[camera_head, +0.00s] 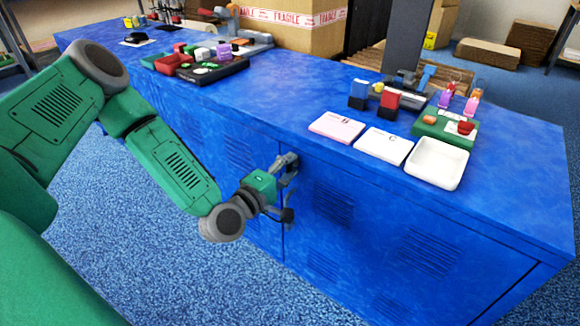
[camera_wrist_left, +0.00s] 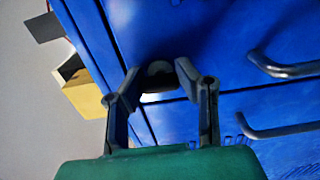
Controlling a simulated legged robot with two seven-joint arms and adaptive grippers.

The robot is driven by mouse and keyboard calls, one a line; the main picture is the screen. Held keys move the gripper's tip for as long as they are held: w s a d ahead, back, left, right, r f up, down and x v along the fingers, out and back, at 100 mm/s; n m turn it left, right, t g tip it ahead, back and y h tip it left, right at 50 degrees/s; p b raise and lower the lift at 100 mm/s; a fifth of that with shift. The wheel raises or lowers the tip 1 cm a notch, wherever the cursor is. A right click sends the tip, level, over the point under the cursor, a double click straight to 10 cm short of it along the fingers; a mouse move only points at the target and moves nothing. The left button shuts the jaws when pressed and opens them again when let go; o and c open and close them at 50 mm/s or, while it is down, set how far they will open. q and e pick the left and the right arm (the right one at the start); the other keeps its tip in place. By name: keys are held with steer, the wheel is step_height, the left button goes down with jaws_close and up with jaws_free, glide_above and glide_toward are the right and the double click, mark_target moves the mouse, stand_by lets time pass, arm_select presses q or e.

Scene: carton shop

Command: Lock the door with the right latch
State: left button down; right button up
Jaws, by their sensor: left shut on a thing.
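The blue cabinet's doors meet at a seam near my left gripper (camera_head: 288,190). The right-hand door (camera_head: 350,235) has louvred vents and appears closed. My left gripper is at the seam, just below the top edge. In the left wrist view its fingers (camera_wrist_left: 159,82) are around a small grey rounded piece, seemingly the latch (camera_wrist_left: 159,69), and are shut on it. The fingers hide much of the latch, and its turn angle cannot be told. Two dark handles, an upper one (camera_wrist_left: 285,69) and a lower one (camera_wrist_left: 283,131), show at the right there. My right gripper is not in view.
A dark tray (camera_head: 212,72) stands farther back. A large carton (camera_head: 290,30) stands behind. Blue carpet (camera_head: 150,240) lies in front.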

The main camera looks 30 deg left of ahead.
arm_select(q)
steer(key=c, duration=1.2)
jaws_free()
steer(key=shift+a+f, duration=0.2)
steer(key=shift+o, duration=0.2)
steer(key=shift+a, duration=0.1)
steer(key=shift+s, duration=0.6)
steer(key=s, duration=1)
steer(key=shift+s+a, duration=0.4)
steer(key=shift+a, duration=0.05)
